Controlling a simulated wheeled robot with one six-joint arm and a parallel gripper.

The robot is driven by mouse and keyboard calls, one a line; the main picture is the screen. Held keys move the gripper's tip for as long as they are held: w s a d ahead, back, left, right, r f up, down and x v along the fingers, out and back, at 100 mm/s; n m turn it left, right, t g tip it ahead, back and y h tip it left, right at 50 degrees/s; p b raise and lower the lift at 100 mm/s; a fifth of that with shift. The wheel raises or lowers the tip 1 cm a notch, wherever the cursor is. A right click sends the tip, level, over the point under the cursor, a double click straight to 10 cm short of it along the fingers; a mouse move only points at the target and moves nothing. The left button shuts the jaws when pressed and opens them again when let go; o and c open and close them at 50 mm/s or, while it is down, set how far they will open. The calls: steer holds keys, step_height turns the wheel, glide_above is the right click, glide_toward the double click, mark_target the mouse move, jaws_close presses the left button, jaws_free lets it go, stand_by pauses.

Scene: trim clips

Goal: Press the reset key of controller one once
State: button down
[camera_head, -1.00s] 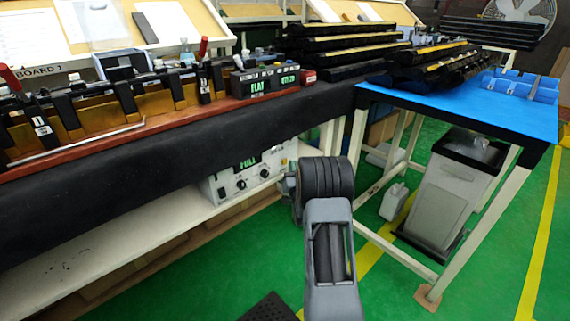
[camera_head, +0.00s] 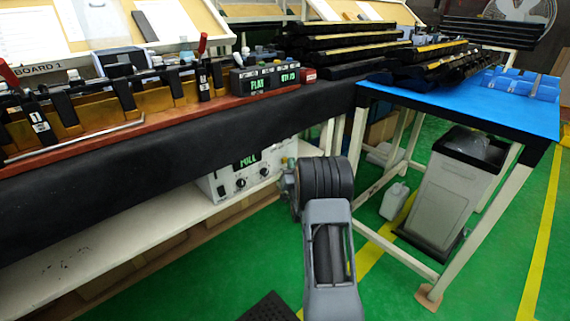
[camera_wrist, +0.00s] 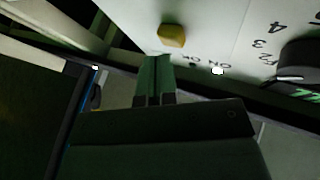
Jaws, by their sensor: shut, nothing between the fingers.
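A white controller box (camera_head: 228,186) with a green display and dark knobs stands on the shelf under the bench. In the wrist view its pale panel (camera_wrist: 215,25) carries a yellow key (camera_wrist: 172,36), small lamps beside "ON" and "OK" lettering, and a large dark dial (camera_wrist: 300,62) with numbers. My gripper (camera_wrist: 154,58) is shut and empty, its tips just below the yellow key in the picture. I cannot tell whether they touch the panel. The key's label is not readable. In the head view my wrist hides the fingers and the box's right end.
A dark control unit (camera_head: 265,80) with green text sits on the bench above, beside clamps with red handles. The bench's dark front edge (camera_head: 160,142) overhangs the shelf (camera_head: 130,232). A blue-topped table (camera_head: 505,112) and a grey bin (camera_head: 445,190) stand to the right.

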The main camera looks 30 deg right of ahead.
steer(key=shift+w+a+b, duration=0.1)
steer(key=shift+w+b, duration=0.25)
steer(key=shift+w, duration=0.15)
stand_by(0.8)
steer(key=shift+s, duration=0.15)
steer(key=shift+s+b, duration=0.3)
steer(key=shift+s, duration=0.45)
steer(key=shift+s+d+b, duration=0.2)
steer(key=shift+s, duration=0.6)
steer(key=shift+s+d+b, duration=0.2)
steer(key=shift+s, duration=0.65)
steer(key=shift+s+d+b, duration=0.2)
steer(key=shift+s, duration=0.6)
